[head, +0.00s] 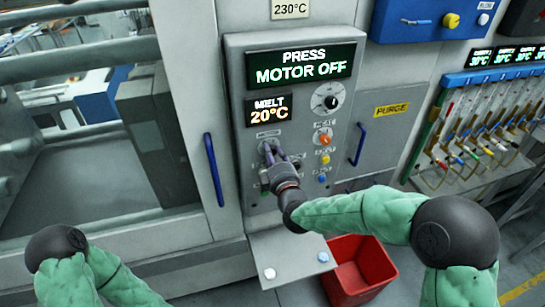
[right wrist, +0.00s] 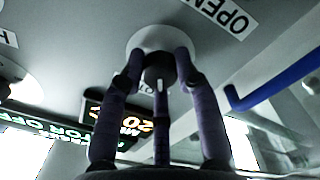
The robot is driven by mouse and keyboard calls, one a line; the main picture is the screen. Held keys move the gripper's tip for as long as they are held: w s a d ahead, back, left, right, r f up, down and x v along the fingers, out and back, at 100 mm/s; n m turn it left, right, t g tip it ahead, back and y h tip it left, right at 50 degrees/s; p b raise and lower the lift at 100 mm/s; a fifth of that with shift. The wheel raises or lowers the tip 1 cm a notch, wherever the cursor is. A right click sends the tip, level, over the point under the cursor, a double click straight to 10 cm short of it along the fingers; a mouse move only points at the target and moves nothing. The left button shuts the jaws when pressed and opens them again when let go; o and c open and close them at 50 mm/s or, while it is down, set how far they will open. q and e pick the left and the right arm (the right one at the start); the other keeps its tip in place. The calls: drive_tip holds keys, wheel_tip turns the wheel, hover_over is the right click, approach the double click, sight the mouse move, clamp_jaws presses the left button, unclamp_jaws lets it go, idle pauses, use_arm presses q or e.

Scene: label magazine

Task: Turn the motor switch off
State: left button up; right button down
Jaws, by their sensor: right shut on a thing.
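The control panel (head: 240,130) stands upright ahead of me; its upper display (head: 303,65) reads "PRESS MOTOR OFF". My right gripper (head: 268,150) reaches the panel below the small "MELT 20°C" display (head: 270,110). In the right wrist view, my right gripper (right wrist: 158,70) has its fingers closed around a black switch knob (right wrist: 158,75) with a white pointer mark, on a round white plate (right wrist: 150,40). The gripper mostly hides this knob in the head view, and the label above it is too small to read. My left gripper is outside the view.
A dial (head: 327,99), an orange button (head: 325,140), a yellow button (head: 323,159) and a blue button (head: 322,178) lie right of the gripper. Blue handles flank the panel, left (head: 213,170) and right (head: 358,145). A small shelf (head: 285,252) and red bin (head: 355,275) are below.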

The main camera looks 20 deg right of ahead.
drive_tip(key=shift+r+n, duration=0.15)
drive_tip(key=shift+n, duration=0.15)
idle(0.4)
drive_tip(key=c, duration=0.9)
unclamp_jaws()
drive_tip(key=shift+a, duration=0.15)
drive_tip(key=s, duration=1.2)
drive_tip(key=shift+d+f, duration=0.2)
drive_tip(key=shift+f, duration=0.1)
